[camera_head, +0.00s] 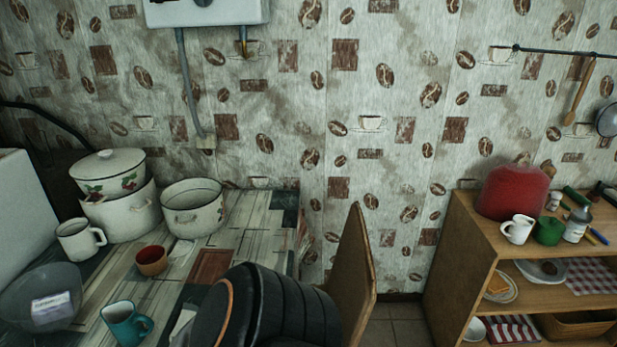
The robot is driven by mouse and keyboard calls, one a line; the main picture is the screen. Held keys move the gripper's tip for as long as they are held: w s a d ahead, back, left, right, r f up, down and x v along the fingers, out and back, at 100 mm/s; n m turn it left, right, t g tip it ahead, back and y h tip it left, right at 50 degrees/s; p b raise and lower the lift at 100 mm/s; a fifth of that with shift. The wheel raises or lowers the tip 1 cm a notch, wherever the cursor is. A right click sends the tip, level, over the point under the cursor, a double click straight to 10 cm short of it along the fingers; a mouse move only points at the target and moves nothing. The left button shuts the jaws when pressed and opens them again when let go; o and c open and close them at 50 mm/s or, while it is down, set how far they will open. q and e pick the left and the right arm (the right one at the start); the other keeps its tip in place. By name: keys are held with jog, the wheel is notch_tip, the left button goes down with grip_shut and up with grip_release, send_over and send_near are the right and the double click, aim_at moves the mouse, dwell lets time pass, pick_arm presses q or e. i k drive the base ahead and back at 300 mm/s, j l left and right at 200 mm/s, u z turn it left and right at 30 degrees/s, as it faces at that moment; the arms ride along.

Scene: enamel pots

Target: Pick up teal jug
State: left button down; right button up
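The teal jug (120,328) stands near the front edge of the picture on the wooden table, at lower left, with its handle to the right. Its lower part is cut off by the picture's bottom edge. Neither of my grippers shows in the head view.
A clear bowl (42,299) is left of the jug, and a brown cup (152,261) sits behind it. A white mug (80,239), a lidded enamel pot (122,212) and an open pot (193,208) stand farther back. A chair (352,270) and a loaded shelf (470,250) are to the right.

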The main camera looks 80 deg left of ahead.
aim_at(122, 317)
jog(key=k+u, duration=0.1)
jog(key=u, duration=0.35)
jog(key=k+j+u, duration=0.1)
jog(key=u, duration=0.35)
jog(key=k+j+u, duration=0.1)
jog(key=u, duration=0.35)
jog(key=k+j+u, duration=0.15)
jog(key=j+u, duration=0.15)
jog(key=u, duration=0.15)
jog(key=k+j+u, duration=0.1)
jog(key=j+u, duration=0.35)
jog(key=k+j+u, duration=0.1)
jog(key=j+u, duration=0.15)
jog(key=j, duration=1)
